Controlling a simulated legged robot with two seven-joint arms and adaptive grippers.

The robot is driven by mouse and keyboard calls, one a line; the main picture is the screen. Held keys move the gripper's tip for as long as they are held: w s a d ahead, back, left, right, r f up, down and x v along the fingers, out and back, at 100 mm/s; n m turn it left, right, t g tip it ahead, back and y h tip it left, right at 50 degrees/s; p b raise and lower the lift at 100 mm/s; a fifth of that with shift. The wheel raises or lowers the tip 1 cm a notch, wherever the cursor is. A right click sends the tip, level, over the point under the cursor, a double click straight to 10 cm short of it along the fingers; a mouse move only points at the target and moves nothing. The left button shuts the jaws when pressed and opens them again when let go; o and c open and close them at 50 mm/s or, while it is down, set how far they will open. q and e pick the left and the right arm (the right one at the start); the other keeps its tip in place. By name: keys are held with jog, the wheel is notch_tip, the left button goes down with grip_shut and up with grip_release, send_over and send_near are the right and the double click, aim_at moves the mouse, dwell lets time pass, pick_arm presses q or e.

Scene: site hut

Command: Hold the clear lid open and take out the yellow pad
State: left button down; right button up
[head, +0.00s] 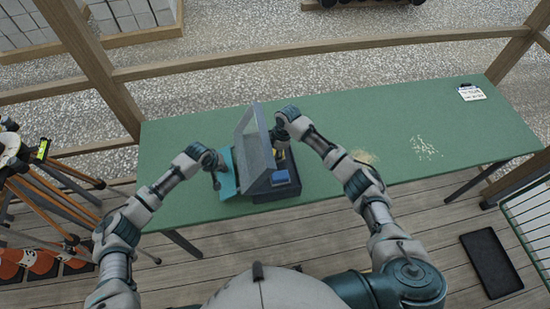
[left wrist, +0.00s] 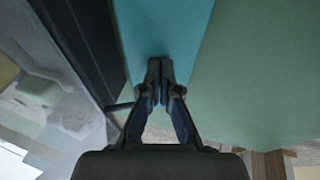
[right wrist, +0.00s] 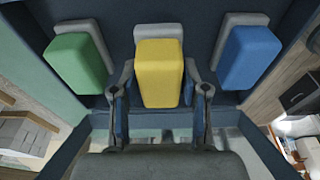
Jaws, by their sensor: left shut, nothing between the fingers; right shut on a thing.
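A dark box (head: 277,194) stands on the green table with its clear lid (head: 255,150) raised and tilted up. In the right wrist view, the yellow pad (right wrist: 160,72) is between the fingers of my right gripper (right wrist: 160,108), which is shut on it. A green pad (right wrist: 78,62) is to its left and a blue pad (right wrist: 243,57) to its right, with grey pieces behind. I cannot tell whether the yellow pad is lifted. My left gripper (left wrist: 160,80) is shut and empty beside the lid's outer side, over a teal panel (head: 226,175).
The green table (head: 400,140) has much free room on the right. A white tag or clipboard (head: 471,93) lies at its far right, with pale crumbs (head: 425,147) nearer. Tripods (head: 35,180) stand at the left, and a wooden rail (head: 320,52) runs behind.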

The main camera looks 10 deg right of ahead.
jog(key=shift+r, duration=3.5)
jog(key=s+d, duration=1.2)
jog(key=s, duration=0.2)
